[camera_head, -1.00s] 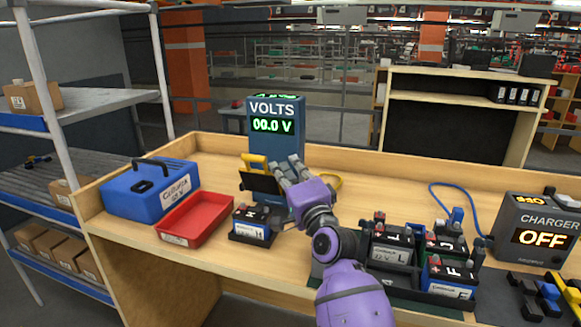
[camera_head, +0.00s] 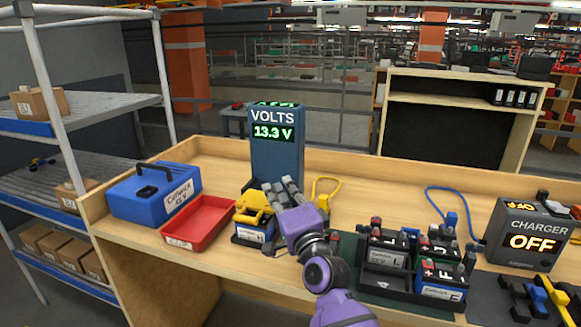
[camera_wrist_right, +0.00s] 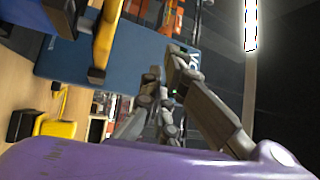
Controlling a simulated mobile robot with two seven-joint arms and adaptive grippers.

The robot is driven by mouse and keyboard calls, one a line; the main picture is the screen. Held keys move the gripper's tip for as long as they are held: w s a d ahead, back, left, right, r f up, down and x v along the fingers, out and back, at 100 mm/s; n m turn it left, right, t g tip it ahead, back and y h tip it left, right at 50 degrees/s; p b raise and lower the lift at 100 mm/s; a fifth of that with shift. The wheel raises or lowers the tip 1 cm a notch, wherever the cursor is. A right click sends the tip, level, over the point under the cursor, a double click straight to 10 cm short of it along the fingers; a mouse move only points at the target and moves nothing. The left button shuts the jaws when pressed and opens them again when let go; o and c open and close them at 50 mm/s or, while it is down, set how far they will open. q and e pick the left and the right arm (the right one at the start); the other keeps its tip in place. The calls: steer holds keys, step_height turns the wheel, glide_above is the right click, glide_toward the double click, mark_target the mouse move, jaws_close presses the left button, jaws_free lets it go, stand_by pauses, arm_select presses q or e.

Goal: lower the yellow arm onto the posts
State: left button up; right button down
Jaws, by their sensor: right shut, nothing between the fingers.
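The yellow arm (camera_head: 254,203) is down over the battery (camera_head: 250,232) in front of the blue voltmeter (camera_head: 277,145), whose display reads 13.3 V. The arm looks level on top of the battery; the exact contact with the posts is hidden. My right gripper (camera_head: 281,189) is shut and empty, just right of the yellow arm and in front of the voltmeter. In the right wrist view, the gripper's fingers (camera_wrist_right: 165,95) are close together, with the blue voltmeter (camera_wrist_right: 140,58) behind them and a yellow part at the upper left. My left gripper is not in view.
A red tray (camera_head: 198,222) and a blue case (camera_head: 153,193) stand to the left. A dark rack (camera_head: 375,281) with several batteries is at the right, near the charger (camera_head: 531,237), which reads OFF.

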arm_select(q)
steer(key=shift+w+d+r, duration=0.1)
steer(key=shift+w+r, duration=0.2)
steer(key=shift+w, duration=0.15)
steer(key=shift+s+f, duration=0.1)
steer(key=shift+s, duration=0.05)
arm_select(e)
step_height(320, 180, up, 10)
stand_by(0.4)
steer(key=shift+f, duration=0.1)
